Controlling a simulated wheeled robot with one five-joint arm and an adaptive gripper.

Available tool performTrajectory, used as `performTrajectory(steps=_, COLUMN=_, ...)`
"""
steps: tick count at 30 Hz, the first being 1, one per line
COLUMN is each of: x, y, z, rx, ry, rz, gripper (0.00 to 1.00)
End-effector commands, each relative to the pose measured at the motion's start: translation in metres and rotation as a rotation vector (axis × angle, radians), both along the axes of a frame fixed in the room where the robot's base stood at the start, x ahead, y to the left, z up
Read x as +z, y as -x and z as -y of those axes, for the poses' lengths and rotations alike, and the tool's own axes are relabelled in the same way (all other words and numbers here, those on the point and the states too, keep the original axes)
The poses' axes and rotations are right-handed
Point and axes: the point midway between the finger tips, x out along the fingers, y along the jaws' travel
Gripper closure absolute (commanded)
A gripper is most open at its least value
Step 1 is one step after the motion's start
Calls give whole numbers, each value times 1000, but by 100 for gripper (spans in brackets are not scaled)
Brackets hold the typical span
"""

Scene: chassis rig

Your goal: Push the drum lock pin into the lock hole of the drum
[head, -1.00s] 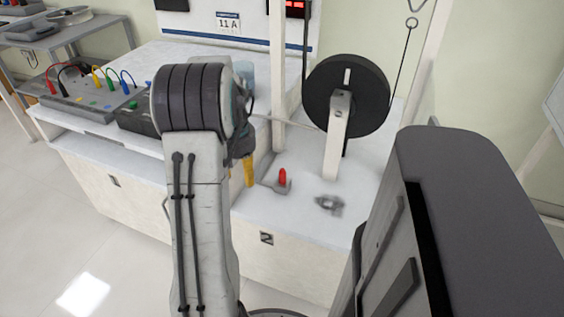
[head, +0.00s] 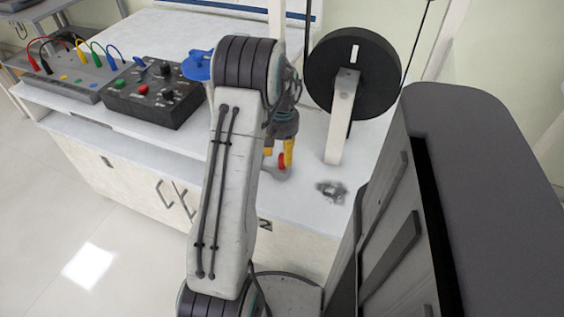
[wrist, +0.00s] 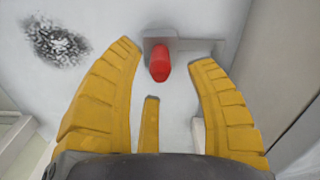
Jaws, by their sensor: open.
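The black drum (head: 380,85) stands on a white upright bracket (head: 342,125) at the back right of the bench in the head view. A pale slot shows in its face; I cannot make out the lock hole. A red pin-like piece (head: 282,160), seemingly the lock pin, stands on a small grey holder on the bench, left of the bracket. My gripper (head: 279,152) is open over it, yellow fingers pointing down. In the wrist view, the red piece (wrist: 160,62) lies between the spread fingertips (wrist: 166,55), with gaps on both sides; contact is not visible.
The white bench (head: 305,215) has a dark speckled patch (head: 331,190) right of the red piece. A black control box (head: 155,95), a cabled grey console (head: 65,80) and a blue item (head: 198,66) are left of my arm. A white post (head: 275,30) rises behind.

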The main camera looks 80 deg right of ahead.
Motion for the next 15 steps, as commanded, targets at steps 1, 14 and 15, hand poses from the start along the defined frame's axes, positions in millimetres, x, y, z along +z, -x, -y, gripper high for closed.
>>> performTrajectory(steps=1, x=-7, y=0, z=0, rx=0, ry=-2, rz=0, gripper=49)
performTrajectory(steps=14, x=-18, y=0, z=0, rx=0, ry=1, rz=0, gripper=49)
performTrajectory(steps=15, x=-18, y=0, z=0, rx=0, ry=0, rz=0, gripper=46)
